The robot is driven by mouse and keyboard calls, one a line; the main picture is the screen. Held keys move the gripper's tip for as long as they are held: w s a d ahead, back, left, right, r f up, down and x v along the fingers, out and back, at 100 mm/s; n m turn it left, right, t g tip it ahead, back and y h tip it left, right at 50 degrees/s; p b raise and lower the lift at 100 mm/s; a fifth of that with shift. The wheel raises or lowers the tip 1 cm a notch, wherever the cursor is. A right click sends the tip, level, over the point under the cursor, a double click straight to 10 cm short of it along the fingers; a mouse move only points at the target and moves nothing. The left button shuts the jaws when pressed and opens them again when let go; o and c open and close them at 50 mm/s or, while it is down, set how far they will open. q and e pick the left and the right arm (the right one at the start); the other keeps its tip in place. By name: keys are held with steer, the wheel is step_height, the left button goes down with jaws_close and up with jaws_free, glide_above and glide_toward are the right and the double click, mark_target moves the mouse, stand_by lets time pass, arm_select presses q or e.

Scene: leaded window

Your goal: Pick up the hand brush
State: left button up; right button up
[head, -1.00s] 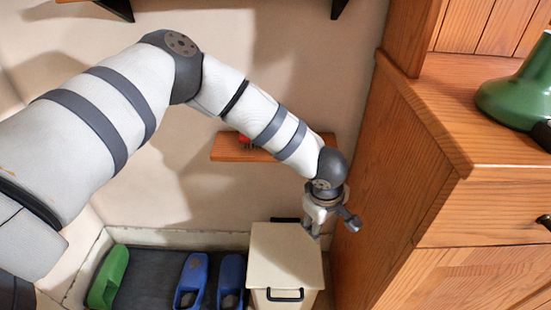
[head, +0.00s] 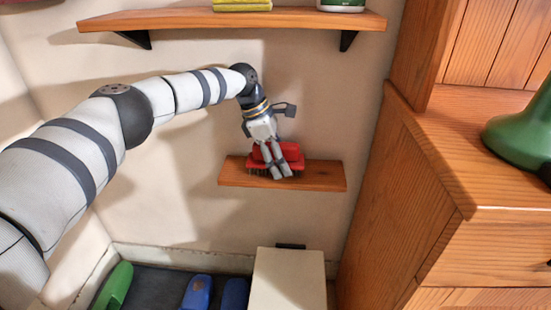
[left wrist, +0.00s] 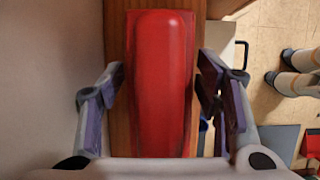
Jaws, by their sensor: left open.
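The hand brush (head: 290,155) is red with dark bristles and rests on a small wooden wall shelf (head: 325,176). My left gripper (head: 280,168) is at the brush, in front of it in the head view. In the left wrist view the brush's long red handle (left wrist: 160,80) lies between the two fingers of my left gripper (left wrist: 160,108). The fingers are open, one on each side, with visible gaps to the red handle. My right gripper is not in view.
A longer shelf (head: 185,20) above holds a yellow item (head: 242,5) and a green-and-white container (head: 341,4). A cream bin (head: 288,280) stands below. A wooden cabinet (head: 440,225) with a green object (head: 525,130) is at the right. Green and blue clogs (head: 197,292) lie on a dark mat.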

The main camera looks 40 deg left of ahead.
arm_select(q)
steer(key=shift+f+b, duration=0.3)
steer(key=shift+f, duration=0.05)
stand_by(0.4)
steer(key=c, duration=1)
